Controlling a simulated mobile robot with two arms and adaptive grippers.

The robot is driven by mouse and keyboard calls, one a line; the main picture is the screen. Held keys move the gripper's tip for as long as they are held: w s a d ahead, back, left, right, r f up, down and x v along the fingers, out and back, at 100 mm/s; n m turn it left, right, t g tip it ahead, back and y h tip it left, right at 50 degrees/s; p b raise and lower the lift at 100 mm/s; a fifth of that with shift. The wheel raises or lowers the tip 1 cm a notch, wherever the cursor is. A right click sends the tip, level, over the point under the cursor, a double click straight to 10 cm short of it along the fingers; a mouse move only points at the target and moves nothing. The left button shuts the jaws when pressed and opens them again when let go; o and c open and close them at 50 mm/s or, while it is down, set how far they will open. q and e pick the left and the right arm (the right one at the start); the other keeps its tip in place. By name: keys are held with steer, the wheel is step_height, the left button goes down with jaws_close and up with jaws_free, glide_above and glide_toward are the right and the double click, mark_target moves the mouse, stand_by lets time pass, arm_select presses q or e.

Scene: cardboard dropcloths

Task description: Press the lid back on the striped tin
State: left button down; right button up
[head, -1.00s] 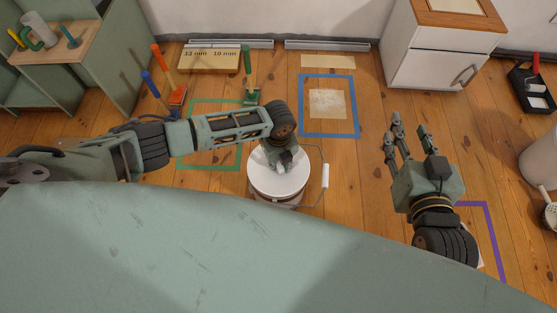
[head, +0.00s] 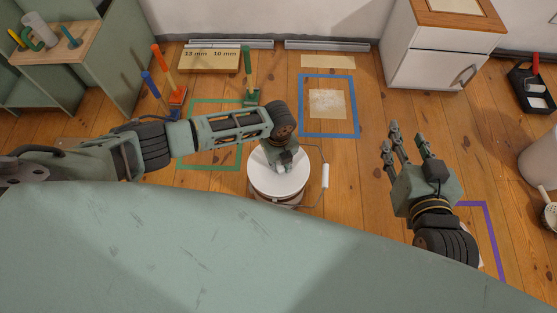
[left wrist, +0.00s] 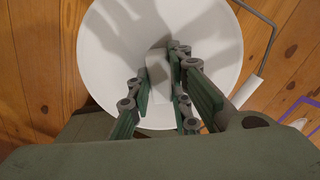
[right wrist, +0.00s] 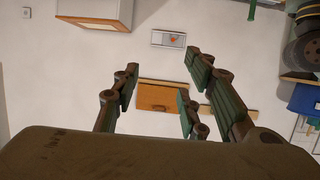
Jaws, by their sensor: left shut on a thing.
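The tin (head: 275,201) stands on the floor in the head view, with little of its side showing below the round white lid (head: 265,183). Any stripes are too small to make out. My left gripper (head: 281,162) is over the middle of the lid. In the left wrist view its fingers are shut on a pale block-like handle (left wrist: 157,68) on the lid (left wrist: 105,45). I cannot tell whether the lid is fully seated. My right gripper (head: 406,141) is open and empty, to the right of the tin; the right wrist view shows its fingers apart (right wrist: 160,90).
The tin's wire bail with a white grip (head: 325,176) sticks out to its right. Green, blue (head: 329,134) and purple (head: 492,230) tape outlines mark the floor. Brushes (head: 177,92) stand at the back left. A white cabinet (head: 425,60) stands at the back right.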

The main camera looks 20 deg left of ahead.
steer(key=shift+s+d+f, duration=0.1)
steer(key=shift+s+f, duration=0.1)
steer(key=shift+f, duration=0.2)
stand_by(0.4)
steer(key=shift+s+d+f+g, duration=0.15)
steer(key=shift+s+f+g, duration=0.25)
steer(key=shift+f, duration=0.15)
steer(key=shift+w+r, duration=0.2)
stand_by(0.4)
arm_select(q)
steer(key=shift+f, duration=0.15)
arm_select(e)
steer(key=shift+s+f, duration=0.35)
steer(key=shift+f, duration=0.1)
arm_select(q)
steer(key=shift+p, duration=0.35)
arm_select(e)
steer(key=shift+s+d+f+g+h, duration=0.3)
steer(key=shift+f+g+h, duration=0.1)
steer(key=shift+f+g, duration=0.1)
steer(key=shift+w+r, duration=0.1)
arm_select(q)
steer(key=c, duration=1.5)
jaws_free()
steer(key=shift+c, duration=0.2)
arm_select(e)
steer(key=shift+a, duration=0.1)
